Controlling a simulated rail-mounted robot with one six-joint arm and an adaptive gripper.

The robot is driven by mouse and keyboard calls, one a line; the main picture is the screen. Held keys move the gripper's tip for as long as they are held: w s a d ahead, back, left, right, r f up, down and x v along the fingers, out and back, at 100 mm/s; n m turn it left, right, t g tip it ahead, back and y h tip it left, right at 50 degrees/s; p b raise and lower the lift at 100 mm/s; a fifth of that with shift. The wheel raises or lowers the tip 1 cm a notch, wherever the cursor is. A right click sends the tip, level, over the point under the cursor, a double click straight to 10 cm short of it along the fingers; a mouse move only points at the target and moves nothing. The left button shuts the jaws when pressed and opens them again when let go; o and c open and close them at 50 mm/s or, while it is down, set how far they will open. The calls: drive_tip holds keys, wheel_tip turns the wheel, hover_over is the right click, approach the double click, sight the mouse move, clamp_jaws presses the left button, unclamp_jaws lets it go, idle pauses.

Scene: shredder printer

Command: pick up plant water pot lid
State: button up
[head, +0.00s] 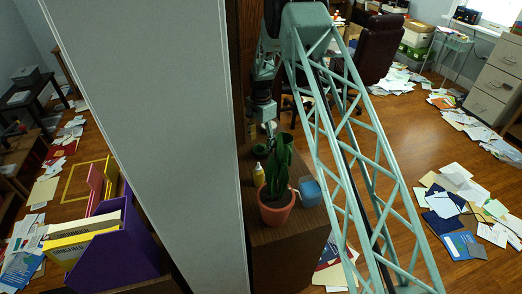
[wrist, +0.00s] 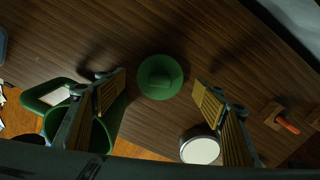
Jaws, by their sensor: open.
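The round green lid (wrist: 160,77) with a raised centre lies on the dark wooden cabinet top in the wrist view. My gripper (wrist: 158,92) is open and empty, with one finger on each side of the lid and neither visibly touching it. A green water pot (wrist: 105,135) with a loop handle stands at the lower left, partly hidden by the left finger. In the head view my gripper (head: 269,128) points down over the far end of the cabinet, above a small green object (head: 261,150) that I cannot identify surely.
A round white-topped item (wrist: 200,150) stands near the right finger. A wooden piece with an orange-red part (wrist: 287,124) lies farther right. On the cabinet (head: 262,240) are a potted plant (head: 277,213), a yellow bottle (head: 258,175) and a blue container (head: 311,192). Papers litter the floor.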

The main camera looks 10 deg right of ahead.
drive_tip(key=shift+f, duration=1.15)
drive_tip(key=shift+c, duration=0.2)
drive_tip(key=c, duration=0.7)
